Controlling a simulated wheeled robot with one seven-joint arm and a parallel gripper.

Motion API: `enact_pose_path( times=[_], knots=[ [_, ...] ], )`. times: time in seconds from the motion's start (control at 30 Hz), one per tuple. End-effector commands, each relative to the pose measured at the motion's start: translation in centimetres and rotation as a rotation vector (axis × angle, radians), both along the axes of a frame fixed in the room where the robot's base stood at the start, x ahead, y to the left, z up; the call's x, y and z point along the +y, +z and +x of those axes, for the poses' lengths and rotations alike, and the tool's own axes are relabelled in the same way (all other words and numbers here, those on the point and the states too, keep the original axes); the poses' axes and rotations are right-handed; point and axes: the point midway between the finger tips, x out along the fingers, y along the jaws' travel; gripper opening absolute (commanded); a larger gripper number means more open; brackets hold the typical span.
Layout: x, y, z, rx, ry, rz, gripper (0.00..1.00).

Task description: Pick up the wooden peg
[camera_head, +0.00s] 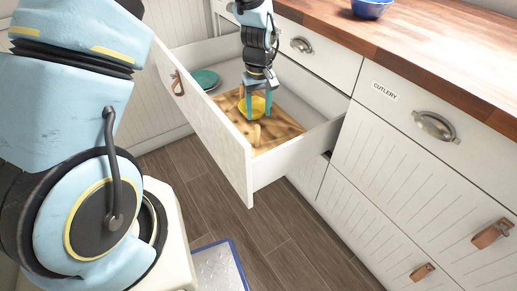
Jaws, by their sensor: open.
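A small upright wooden peg (256,135) stands on the wooden board (283,127) in the open drawer, near its front side. My gripper (259,112) points down into the drawer, with its blue-green fingers apart. It appears behind the peg in the picture, over or beside a yellow dish (244,105). The fingers partly cover the dish. I cannot tell the exact height of the fingertips above the board. Nothing is visibly held.
Teal plates (205,79) lie in the left part of the drawer (217,130). The drawer walls surround the board. A wooden worktop (420,55) with a blue bowl (370,8) is above right. A blue-edged mat (218,267) lies on the floor.

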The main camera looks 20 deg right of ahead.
Motion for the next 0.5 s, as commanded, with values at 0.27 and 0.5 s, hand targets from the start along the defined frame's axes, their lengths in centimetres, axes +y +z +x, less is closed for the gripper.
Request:
enact_pose_path(
  times=[0.27,0.5],
  knots=[
    [0.1,-4.2,-0.1,0.004,-0.001,0.003,0.57],
    [0.2,-5.9,-0.1,0.003,0.0,0.002,0.57]
  ],
)
